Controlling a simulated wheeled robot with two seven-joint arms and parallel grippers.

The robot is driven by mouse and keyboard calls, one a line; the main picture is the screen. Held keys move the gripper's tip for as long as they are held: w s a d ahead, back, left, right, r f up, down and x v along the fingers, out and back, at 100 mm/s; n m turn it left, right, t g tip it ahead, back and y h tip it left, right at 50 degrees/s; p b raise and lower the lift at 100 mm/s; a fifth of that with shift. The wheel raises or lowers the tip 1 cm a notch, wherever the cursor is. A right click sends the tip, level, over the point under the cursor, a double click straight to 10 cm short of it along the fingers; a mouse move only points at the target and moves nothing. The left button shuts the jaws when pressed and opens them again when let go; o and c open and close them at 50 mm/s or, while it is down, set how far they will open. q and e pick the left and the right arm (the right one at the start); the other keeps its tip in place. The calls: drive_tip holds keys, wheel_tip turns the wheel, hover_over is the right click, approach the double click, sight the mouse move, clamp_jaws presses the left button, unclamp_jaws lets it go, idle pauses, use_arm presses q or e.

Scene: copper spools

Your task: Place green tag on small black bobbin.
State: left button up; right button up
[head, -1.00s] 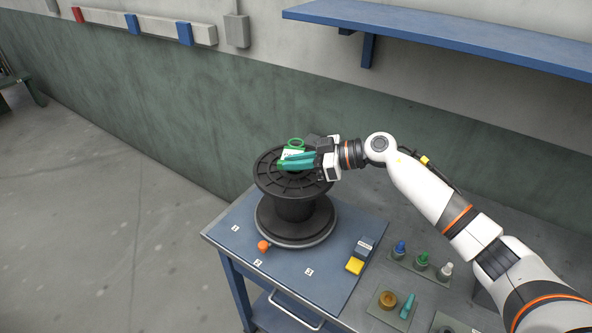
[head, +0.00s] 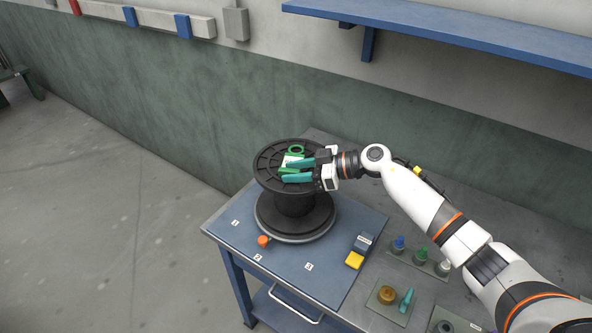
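The black bobbin (head: 266,167) stands upright on a round base on the blue mat of the table. The green tag (head: 296,151), with a ring end and a white label, lies on the bobbin's top flange. My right gripper (head: 300,170) comes in from the right just above the flange. Its teal fingers are spread apart, one on each side of the tag's lower part, and look clear of it. My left gripper is not in view.
An orange knob (head: 263,241) sits at the base's front left. Yellow (head: 355,260) and blue-grey (head: 363,243) blocks lie to the right. Small bottles (head: 420,257) and a brass piece (head: 387,294) stand at the right. A blue shelf (head: 450,35) hangs behind.

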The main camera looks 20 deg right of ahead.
drive_tip(key=shift+d+r, duration=0.15)
drive_tip(key=b+v, duration=0.3)
drive_tip(key=v, duration=0.8)
drive_tip(key=shift+s+d, duration=0.25)
drive_tip(key=shift+s, duration=0.05)
drive_tip(key=shift+r, duration=0.1)
